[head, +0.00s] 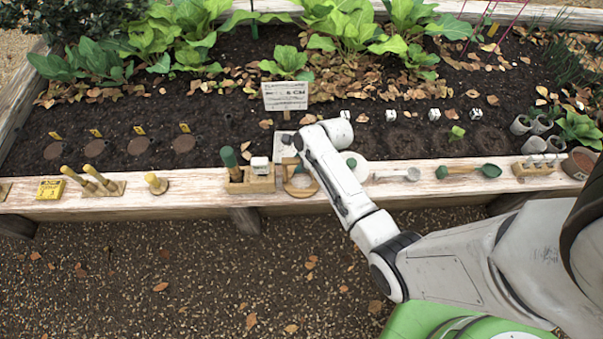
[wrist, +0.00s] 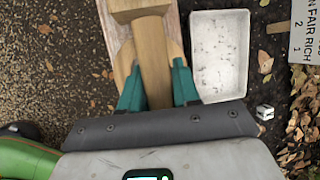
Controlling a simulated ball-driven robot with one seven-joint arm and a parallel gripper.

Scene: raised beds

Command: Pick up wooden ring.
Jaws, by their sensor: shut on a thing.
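The wooden ring is pale tan wood and sits at the bed's front ledge. In the head view it shows as a curved wooden piece (head: 308,192) below the end of my arm. In the wrist view, a brown wooden bar (wrist: 153,65) runs up between my fingers, with paler curved wood (wrist: 122,62) on both sides. My gripper (wrist: 157,82) has green fingers and is shut on this wooden piece, which I take as the ring. Its far part is hidden behind the bar, and I cannot tell whether it touches the ledge.
A white tray (wrist: 220,55) lies close right of the fingers in the wrist view. A sign (head: 285,96) stands in the soil behind.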

